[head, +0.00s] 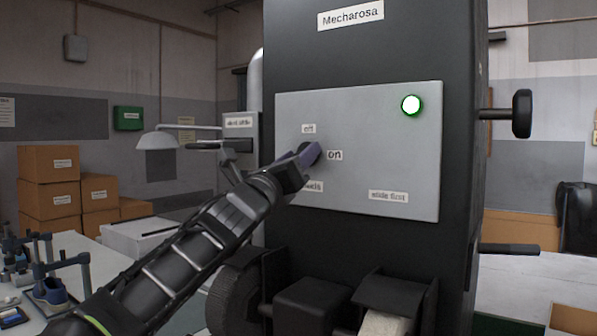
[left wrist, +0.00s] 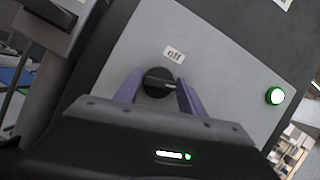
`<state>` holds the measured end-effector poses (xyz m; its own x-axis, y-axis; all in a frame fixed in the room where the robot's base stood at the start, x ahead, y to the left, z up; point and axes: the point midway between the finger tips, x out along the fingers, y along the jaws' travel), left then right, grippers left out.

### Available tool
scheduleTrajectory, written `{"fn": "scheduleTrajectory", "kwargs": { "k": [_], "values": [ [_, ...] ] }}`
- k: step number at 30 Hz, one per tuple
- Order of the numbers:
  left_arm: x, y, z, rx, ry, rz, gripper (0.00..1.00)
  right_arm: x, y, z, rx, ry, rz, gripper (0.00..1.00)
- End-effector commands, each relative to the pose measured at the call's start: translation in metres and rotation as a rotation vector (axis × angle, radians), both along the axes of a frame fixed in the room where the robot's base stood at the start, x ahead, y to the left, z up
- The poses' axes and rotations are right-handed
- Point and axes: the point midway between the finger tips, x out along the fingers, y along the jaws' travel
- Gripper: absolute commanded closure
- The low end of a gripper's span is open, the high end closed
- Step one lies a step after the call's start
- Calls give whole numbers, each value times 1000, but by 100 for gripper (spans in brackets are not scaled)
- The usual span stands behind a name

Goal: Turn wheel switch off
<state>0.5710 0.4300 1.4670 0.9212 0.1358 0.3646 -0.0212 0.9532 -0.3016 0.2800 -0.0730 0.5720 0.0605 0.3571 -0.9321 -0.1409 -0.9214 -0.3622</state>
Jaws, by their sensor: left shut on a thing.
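The wheel switch is a round black knob (left wrist: 157,82) on the grey panel (head: 375,150) of the dark Mecharosa machine. A pale mark on the knob points to the right in the left wrist view, away from the "off" label (left wrist: 174,54). In the head view the "off" label (head: 308,129) is above the knob and the "on" label (head: 335,155) is to its right. My left gripper (head: 306,155) has its purple fingers on either side of the knob, shut on it. They hide much of it in the head view. My right gripper is not in view.
A green lamp (head: 411,104) glows at the panel's upper right. A black handle (head: 521,114) juts from the machine's right side. A bench with shoe parts (head: 55,291) and stacked cardboard boxes (head: 50,182) stand at the left.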

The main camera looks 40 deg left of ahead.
Motion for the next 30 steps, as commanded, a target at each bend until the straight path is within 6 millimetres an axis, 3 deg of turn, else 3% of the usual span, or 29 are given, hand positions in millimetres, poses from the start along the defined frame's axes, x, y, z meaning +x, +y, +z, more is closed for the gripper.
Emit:
{"fn": "scheduleTrajectory", "kwargs": {
  "k": [3,15,22,30],
  "values": [
    [-1,0,-4,-99,-6,0,93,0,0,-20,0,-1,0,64],
    [0,-2,0,-448,-14,-2,93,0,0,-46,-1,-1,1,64],
    [0,-2,3,-664,-16,-1,93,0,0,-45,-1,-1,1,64],
    [0,-2,6,-919,-21,-1,93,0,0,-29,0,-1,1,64]
  ]
}}
